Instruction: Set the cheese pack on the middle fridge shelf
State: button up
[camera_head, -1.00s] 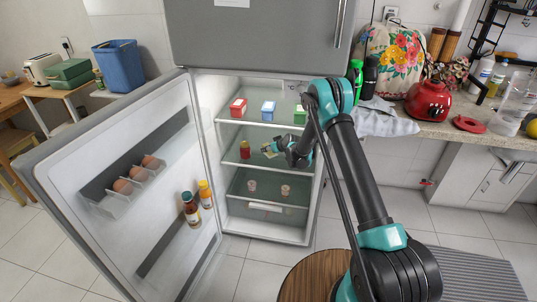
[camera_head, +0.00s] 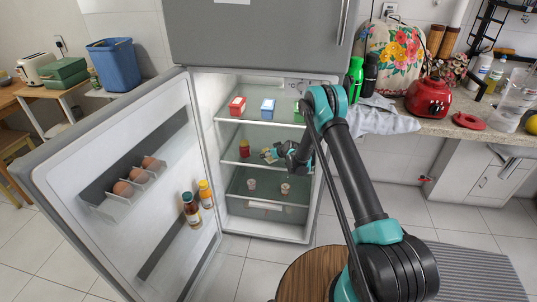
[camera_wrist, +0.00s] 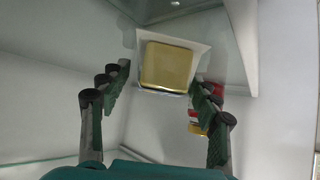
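The cheese pack (camera_wrist: 168,66), a yellow block on a pale tray, lies just beyond and between the fingertips of my gripper (camera_wrist: 162,84) in the wrist view. The fingers are spread, with a clear gap on the left side; the tray's right corner is close to the right finger, and I cannot tell if they touch. In the head view the pack (camera_head: 266,153) is small, at the middle fridge shelf (camera_head: 232,156), left of my gripper (camera_head: 274,153). It looks to be at shelf height; contact with the glass is not clear.
A red bottle (camera_head: 244,148) stands left of the pack on the middle shelf. Cartons, red (camera_head: 237,106) and blue (camera_head: 268,106), stand on the shelf above. Cups (camera_head: 285,188) stand below. The open fridge door (camera_head: 120,200) flanks the left.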

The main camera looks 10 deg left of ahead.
jog(key=shift+r, duration=0.1)
jog(key=v, duration=1.2)
jog(key=shift+r, duration=0.1)
